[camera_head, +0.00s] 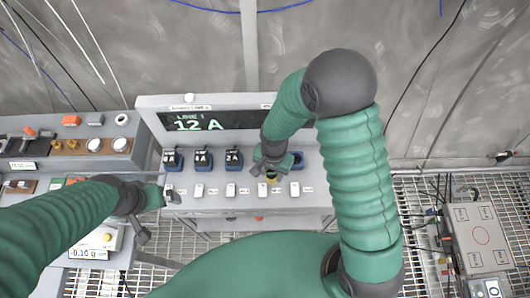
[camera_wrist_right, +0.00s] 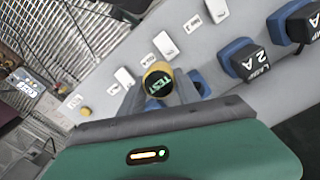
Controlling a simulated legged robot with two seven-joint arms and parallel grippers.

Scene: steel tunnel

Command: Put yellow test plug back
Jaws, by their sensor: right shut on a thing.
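The yellow plug (camera_head: 272,179) is in my right gripper (camera_head: 270,166), over the front of the grey panel (camera_head: 215,203). In the right wrist view its round yellow end marked TEST (camera_wrist_right: 157,79) shows between the fingers (camera_wrist_right: 155,95). A blue socket (camera_wrist_right: 199,84) lies just beside and behind it there. I cannot tell whether the plug touches the panel. A blue socket (camera_head: 297,160) also shows to the right of my right gripper in the head view. My left gripper (camera_head: 156,214) hangs at the panel's left end, its fingers apart with nothing seen between them.
Three blue plugs with black labelled tops (camera_head: 203,159) stand in a row on the panel, above several white switches (camera_head: 231,190). A display (camera_head: 205,121) reads LINE 1, 12 A. Another console (camera_head: 75,145) stands left. A grey box with cables (camera_head: 480,237) is at right.

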